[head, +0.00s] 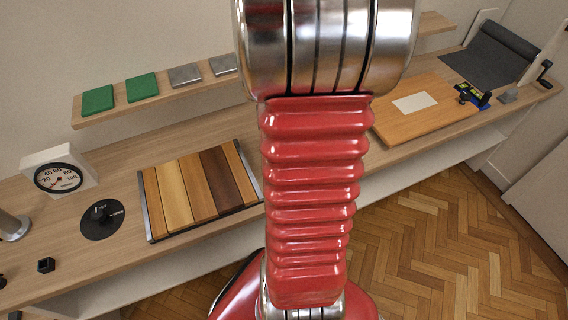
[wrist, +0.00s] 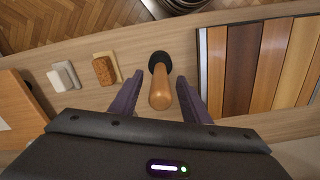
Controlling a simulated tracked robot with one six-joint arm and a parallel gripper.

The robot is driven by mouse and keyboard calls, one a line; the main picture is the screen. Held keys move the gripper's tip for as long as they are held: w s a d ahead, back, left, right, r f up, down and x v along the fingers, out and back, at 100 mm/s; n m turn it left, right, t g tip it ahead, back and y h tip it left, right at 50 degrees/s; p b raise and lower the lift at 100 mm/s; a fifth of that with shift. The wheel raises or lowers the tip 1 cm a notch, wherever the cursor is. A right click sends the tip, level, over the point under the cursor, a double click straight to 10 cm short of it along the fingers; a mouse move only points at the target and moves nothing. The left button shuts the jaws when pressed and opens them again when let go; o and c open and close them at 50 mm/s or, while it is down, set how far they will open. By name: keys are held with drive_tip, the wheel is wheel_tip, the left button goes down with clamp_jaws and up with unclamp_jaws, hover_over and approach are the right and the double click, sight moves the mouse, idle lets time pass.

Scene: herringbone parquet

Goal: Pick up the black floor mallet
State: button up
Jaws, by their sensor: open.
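The black floor mallet (wrist: 160,88) shows in the wrist view, with a round black head on the bench and a wooden handle that points up towards the camera. My gripper (wrist: 160,76) is open, with one dark finger on the left of the handle and one on the right. A gap shows on each side of the handle, and I cannot tell how deep it sits between the fingers. In the head view the mallet and the gripper are not visible, and my red arm covers the middle of the bench.
A plank sample board (wrist: 262,60) lies right of the mallet. A cork block (wrist: 105,69) and a white block (wrist: 63,76) lie to its left, before an orange board (wrist: 14,112). The head view shows a dial gauge (head: 60,174), a black disc (head: 102,219) and a wall shelf (head: 160,100).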

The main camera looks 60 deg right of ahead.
drive_tip(key=shift+f, duration=2.6)
drive_tip(key=shift+c, duration=0.5)
clamp_jaws()
